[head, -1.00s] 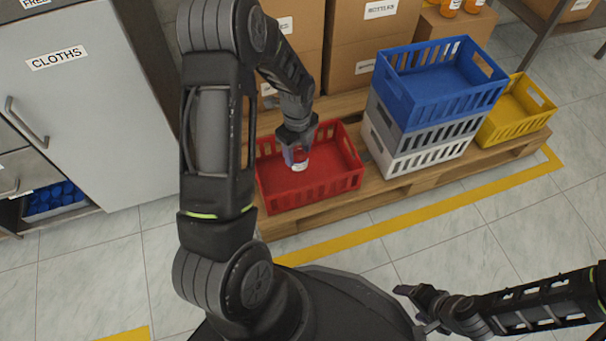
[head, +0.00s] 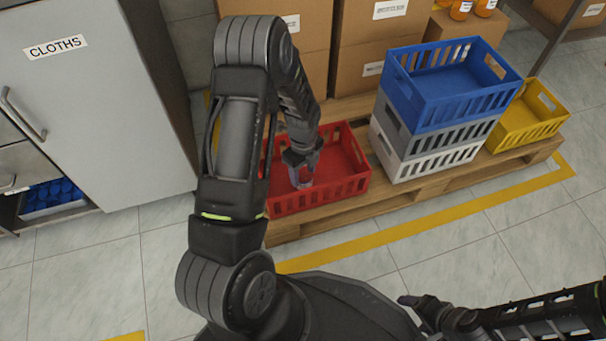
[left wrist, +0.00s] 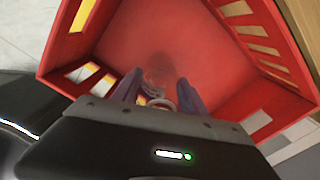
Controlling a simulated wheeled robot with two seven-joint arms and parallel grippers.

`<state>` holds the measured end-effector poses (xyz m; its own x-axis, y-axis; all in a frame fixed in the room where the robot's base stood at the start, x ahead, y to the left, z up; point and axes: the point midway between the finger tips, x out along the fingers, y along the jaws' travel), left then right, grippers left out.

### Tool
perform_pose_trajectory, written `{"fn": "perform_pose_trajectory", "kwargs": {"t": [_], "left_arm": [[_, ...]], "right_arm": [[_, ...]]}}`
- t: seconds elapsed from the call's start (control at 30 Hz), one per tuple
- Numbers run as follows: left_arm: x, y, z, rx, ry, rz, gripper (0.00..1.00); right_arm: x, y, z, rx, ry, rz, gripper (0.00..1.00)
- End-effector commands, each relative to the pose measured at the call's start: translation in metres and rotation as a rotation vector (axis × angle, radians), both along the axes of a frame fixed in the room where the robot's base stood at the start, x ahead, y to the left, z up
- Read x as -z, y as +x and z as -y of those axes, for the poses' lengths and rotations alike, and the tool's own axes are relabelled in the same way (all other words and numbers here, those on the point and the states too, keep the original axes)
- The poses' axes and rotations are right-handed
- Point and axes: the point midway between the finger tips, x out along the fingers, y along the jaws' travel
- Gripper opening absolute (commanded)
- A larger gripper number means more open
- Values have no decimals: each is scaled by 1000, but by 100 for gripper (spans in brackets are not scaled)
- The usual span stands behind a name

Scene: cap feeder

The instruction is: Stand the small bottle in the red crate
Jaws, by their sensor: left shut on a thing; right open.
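The red crate (head: 345,190) stands on the wooden pallet, and its red floor fills much of the left wrist view (left wrist: 205,45). My left gripper (head: 301,178) points down inside the crate, near its front left part. It is shut on the small bottle (left wrist: 160,102), which shows between the two fingers in the left wrist view. In the head view the fingers mostly hide the bottle. I cannot tell whether its base touches the crate floor. My right gripper (head: 412,308) is open and empty, low at the right, away from the crate.
A stack of blue (head: 455,105), grey and white crates stands right of the red crate on the pallet (head: 400,187). A yellow crate (head: 535,130) is further right. Cardboard boxes (head: 375,45) stand behind. A grey cabinet (head: 95,110) is at the left. The red crate's right part looks empty.

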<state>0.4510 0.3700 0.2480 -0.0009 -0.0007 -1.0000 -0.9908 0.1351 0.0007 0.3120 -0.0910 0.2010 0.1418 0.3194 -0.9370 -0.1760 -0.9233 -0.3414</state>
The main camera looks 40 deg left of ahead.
Motion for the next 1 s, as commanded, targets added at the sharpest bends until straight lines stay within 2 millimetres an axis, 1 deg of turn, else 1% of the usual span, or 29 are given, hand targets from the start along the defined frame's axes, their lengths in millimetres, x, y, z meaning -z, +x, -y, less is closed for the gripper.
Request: {"fn": "perform_pose_trajectory", "kwargs": {"t": [0.03,0.27,0.4,0.43,0.7,1.0], "left_arm": [[4,0,0,0,1,0,13],[3,0,0,0,1,1,13],[7,0,-1,-1,0,0,13],[7,0,-1,-1,1,0,52],[6,0,-1,0,1,0,73],[3,0,0,1,1,1,73]], "right_arm": [[2,1,0,0,1,1,73],[1,1,0,0,1,1,73],[4,1,0,0,1,1,73],[4,1,0,0,1,1,73],[3,1,0,0,1,1,73],[1,0,0,0,1,0,73]]}}
